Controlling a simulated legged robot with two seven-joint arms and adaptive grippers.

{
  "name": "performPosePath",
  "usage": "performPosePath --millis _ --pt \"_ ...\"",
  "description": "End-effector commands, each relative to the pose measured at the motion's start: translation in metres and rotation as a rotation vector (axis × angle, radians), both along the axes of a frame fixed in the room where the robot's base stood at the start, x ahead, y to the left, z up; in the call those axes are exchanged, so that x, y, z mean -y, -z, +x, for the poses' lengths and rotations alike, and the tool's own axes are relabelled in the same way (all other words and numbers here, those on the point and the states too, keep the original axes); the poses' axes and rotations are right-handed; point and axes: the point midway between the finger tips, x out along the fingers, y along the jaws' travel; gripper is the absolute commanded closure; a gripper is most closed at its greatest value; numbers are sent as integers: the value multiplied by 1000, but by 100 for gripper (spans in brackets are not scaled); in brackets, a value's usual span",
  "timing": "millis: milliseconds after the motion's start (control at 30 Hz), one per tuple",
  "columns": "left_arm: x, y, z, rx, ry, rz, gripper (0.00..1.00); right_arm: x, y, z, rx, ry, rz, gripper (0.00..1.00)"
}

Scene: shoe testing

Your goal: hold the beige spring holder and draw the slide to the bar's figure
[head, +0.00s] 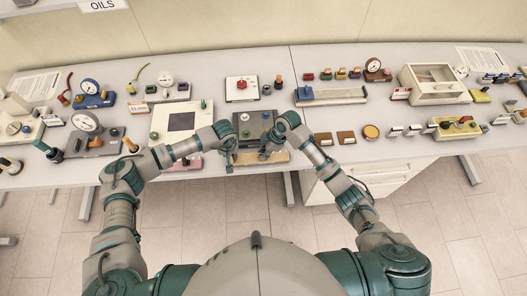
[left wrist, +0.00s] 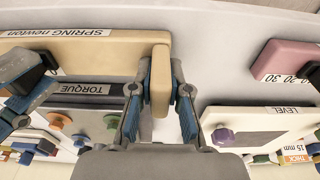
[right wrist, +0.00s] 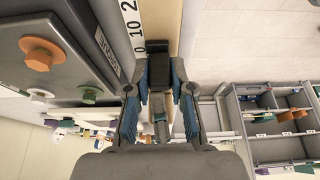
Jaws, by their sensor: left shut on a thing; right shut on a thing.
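The beige spring holder (left wrist: 70,47), labelled "SPRING newton", lies along the table's near edge in front of the grey torque board; its edge shows in the head view (head: 274,156). My left gripper (left wrist: 160,105) is shut on the holder's upright beige end block (left wrist: 161,75). My right gripper (right wrist: 157,100) is shut on the black slide (right wrist: 157,47) over the holder. A white scale strip (right wrist: 131,30) with black figures, 10 among them, runs beside the slide. The spring and the slide's exact reading are hidden. In the head view the left gripper (head: 229,145) and right gripper (head: 271,146) are close together.
The grey torque board (head: 256,124) with several knobs stands right behind the holder. A white level board (left wrist: 260,130) and a pink block (left wrist: 288,60) are near my left gripper. Floor and an open drawer unit (right wrist: 275,120) show beyond the table edge.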

Motion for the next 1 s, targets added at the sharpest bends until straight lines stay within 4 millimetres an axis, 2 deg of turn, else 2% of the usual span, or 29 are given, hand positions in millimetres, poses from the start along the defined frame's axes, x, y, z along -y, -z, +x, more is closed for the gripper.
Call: performPosePath --millis 167,333,433,767,800,867,900,1000 --pt "0 0 0 -1 0 1 100 8 0 1 1 3 -2 100" --pt "-1 1 0 -1 -1 3 100 40 0 1 2 5 -5 100" --pt "-1 1 0 -1 -1 3 100 53 0 0 2 4 -4 100" --pt "-1 1 0 -2 0 2 100 56 0 0 1 2 -2 100" --pt "-1 1 0 -2 0 2 100 56 0 0 1 2 -2 71" --pt "-1 1 0 -2 0 2 100 56 0 0 1 2 -1 56" --pt "-1 1 0 -1 0 2 100 56 0 0 1 2 -1 52" --pt "-1 1 0 -1 0 2 100 56 0 0 1 2 -1 52"
